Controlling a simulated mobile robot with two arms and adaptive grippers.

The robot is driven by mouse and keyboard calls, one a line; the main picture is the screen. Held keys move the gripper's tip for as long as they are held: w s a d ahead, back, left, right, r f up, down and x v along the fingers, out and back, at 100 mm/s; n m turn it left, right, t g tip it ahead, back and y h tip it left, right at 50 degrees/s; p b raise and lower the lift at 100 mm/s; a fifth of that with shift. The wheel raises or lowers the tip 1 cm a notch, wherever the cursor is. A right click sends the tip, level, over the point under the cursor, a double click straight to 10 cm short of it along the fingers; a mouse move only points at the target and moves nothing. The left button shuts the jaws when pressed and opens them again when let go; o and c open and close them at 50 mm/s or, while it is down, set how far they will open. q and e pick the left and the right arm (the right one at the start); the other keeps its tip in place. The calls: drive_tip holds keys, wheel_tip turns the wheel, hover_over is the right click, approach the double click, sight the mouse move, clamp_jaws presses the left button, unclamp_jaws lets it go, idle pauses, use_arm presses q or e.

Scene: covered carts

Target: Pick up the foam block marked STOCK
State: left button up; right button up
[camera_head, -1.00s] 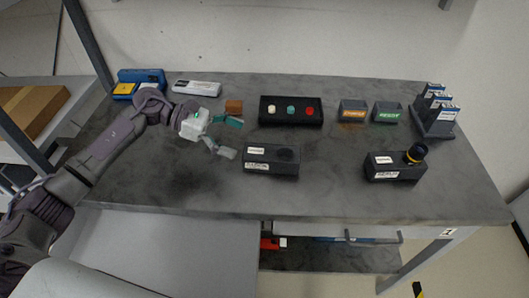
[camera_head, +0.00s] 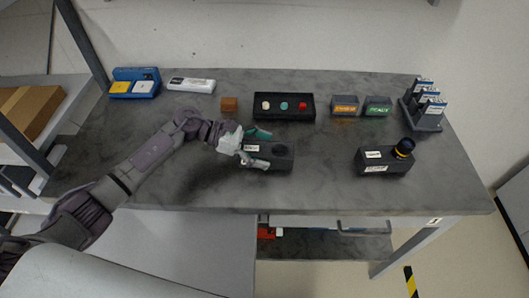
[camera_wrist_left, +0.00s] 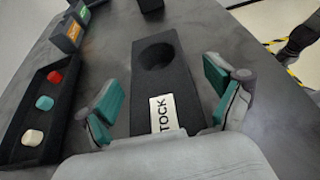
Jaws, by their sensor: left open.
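The foam block marked STOCK (camera_head: 281,160) is a dark block lying on the grey table, with a round recess in its top. In the left wrist view the block (camera_wrist_left: 160,75) runs away from me, and its white label reads "TOCK", the first letter cut off. My left gripper (camera_head: 260,149) is open at the block's left end. In the left wrist view its teal-padded fingers (camera_wrist_left: 163,97) stand apart on either side of the block, with gaps on both sides. My right gripper is not in view.
Two small signs (camera_head: 345,106) and a rack (camera_head: 422,122) stand at the back right. Another dark block (camera_head: 376,168) holds a black, yellow-ringed piece. The table between the two blocks is clear.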

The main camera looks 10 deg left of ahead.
use_arm(q)
drive_tip(key=c, duration=1.2)
drive_tip(key=shift+r, duration=0.1)
drive_tip(key=shift+c, duration=0.2)
